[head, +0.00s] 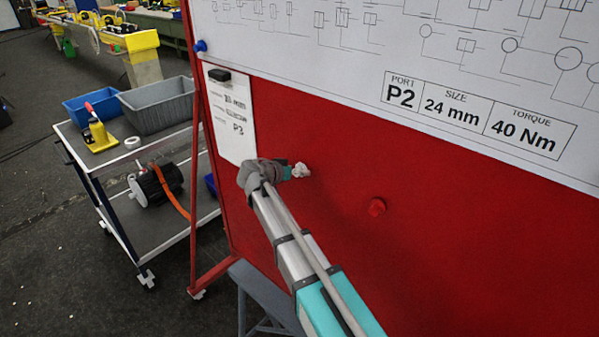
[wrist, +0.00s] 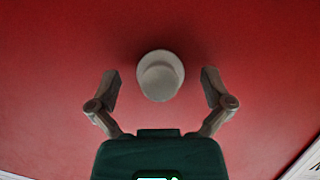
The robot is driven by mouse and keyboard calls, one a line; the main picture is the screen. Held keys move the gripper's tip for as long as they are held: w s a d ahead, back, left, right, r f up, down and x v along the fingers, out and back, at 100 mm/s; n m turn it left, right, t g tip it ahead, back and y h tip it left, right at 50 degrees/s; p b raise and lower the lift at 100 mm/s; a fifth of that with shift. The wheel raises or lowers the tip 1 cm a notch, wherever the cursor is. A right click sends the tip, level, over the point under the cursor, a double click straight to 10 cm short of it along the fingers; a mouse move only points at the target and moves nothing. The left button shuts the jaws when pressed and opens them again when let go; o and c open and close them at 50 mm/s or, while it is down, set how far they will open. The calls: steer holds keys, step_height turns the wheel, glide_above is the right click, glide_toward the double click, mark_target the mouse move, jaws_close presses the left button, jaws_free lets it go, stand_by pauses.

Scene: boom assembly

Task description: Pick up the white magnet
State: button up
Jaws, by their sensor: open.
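The white magnet (wrist: 160,77) is a round, stepped knob on the red board, seen nearly end-on in the wrist view. My gripper (wrist: 160,84) is open, with one finger to the left of the magnet and one to the right. Gaps show between both fingers and the magnet. In the head view my gripper (head: 300,170) is at the red board, just right of the white paper sheet. The pale shape at its tip is too small there to tell magnet from fingers.
A blue magnet (head: 201,46) and a black magnet (head: 219,75) are at upper left, the black one on the white sheet (head: 232,120). A tool trolley (head: 100,160) stands left.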

mark_target(304, 152)
stand_by(0.3)
steer(key=c, duration=1.2)
steer(key=shift+r, duration=0.15)
steer(key=shift+s+a+r+p, duration=0.1)
steer(key=shift+s+r+p, duration=0.1)
steer(key=shift+r+p, duration=0.55)
step_height(304, 152, up, 5)
steer(key=p, duration=0.5)
steer(key=shift+r+p, duration=0.15)
steer(key=shift+p, duration=0.15)
steer(key=s+a, duration=0.4)
steer(key=s, duration=0.1)
steer(key=s+a, duration=0.4)
steer(key=s, duration=0.1)
steer(key=s+a, duration=0.4)
steer(key=s, duration=0.1)
steer(key=shift+s, duration=0.2)
